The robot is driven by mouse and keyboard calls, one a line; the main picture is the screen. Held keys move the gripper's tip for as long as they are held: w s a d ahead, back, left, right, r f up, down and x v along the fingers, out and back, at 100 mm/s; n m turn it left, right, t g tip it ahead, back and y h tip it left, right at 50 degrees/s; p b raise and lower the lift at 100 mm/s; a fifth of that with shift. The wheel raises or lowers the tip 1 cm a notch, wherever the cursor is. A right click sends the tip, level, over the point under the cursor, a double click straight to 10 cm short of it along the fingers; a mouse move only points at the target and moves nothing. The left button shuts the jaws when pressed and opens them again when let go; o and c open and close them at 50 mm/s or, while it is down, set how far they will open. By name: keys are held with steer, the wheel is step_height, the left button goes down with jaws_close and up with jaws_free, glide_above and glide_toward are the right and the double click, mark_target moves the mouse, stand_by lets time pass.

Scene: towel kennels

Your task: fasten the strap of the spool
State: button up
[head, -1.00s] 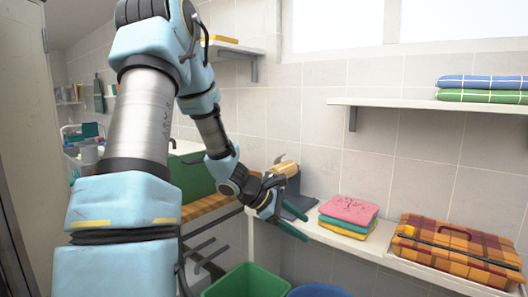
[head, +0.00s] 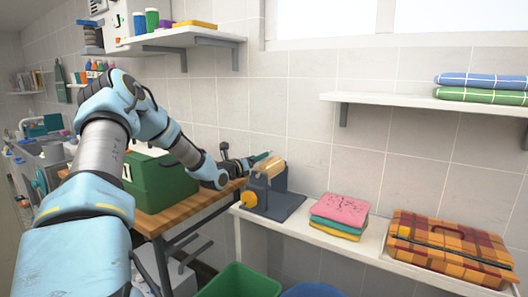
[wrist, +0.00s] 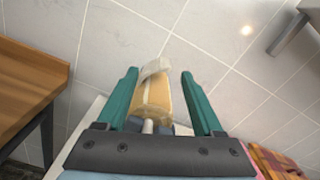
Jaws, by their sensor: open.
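The spool (head: 271,167) is a tan roll mounted on a dark grey stand (head: 275,204) on the white ledge. In the wrist view the spool (wrist: 151,100) lies between my two teal fingers, farther out than the palm. A pale strap flap (wrist: 155,67) stands out at the spool's far end. My gripper (head: 257,161) is open and empty, just left of and level with the spool in the head view. In the wrist view my gripper (wrist: 159,74) has a finger on each side of the roll. Whether a finger touches it I cannot tell.
Folded towels (head: 338,212) and a plaid case (head: 455,245) lie right of the stand. A green box (head: 165,190) sits on the wooden table at left. A green bin (head: 240,282) stands below. A shelf (head: 195,37) hangs above.

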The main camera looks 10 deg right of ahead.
steer(key=p+x, duration=0.1)
steer(key=x, duration=0.4)
steer(key=shift+w+d+p, duration=0.25)
steer(key=shift+d+p, duration=0.05)
jaws_close()
